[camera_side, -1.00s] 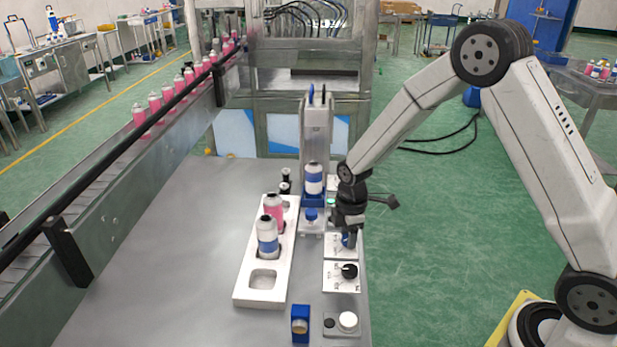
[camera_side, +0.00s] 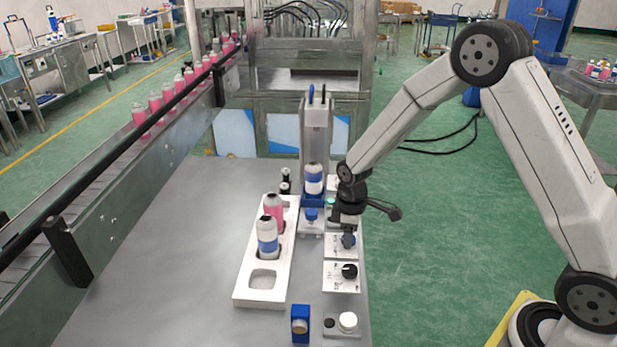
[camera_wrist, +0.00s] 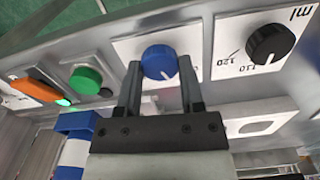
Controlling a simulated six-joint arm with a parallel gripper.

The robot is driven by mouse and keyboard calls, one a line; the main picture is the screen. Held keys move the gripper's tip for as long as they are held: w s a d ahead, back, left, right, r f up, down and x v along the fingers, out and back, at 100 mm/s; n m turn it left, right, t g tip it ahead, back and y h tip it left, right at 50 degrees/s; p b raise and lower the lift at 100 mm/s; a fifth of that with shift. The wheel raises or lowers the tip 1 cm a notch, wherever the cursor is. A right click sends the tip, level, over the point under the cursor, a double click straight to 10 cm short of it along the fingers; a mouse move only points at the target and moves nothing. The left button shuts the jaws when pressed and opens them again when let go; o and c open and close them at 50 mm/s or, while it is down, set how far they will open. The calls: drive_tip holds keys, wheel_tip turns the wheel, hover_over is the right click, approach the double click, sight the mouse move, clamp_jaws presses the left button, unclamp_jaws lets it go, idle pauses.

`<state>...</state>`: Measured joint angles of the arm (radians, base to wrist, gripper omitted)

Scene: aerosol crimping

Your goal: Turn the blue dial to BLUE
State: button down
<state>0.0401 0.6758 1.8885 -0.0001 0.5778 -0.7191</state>
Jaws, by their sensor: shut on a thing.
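The labels around the dial are too small or hidden to read.
A black dial (camera_wrist: 270,43) with ml marks is beside it. A green button (camera_wrist: 86,79) and an orange part (camera_wrist: 33,90) are on the other side. A white tray (camera_side: 262,295) with bottles and a press holding a bottle (camera_side: 313,178) stand to the left.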

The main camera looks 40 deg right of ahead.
drive_tip(key=m, duration=0.6)
drive_tip(key=shift+r+m, duration=0.1)
drive_tip(key=shift+m, duration=0.2)
drive_tip(key=m, duration=0.6)
drive_tip(key=shift+d, duration=0.1)
drive_tip(key=shift+m, duration=0.3)
drive_tip(key=shift+c, duration=1.1)
unclamp_jaws()
drive_tip(key=shift+r, duration=3.9)
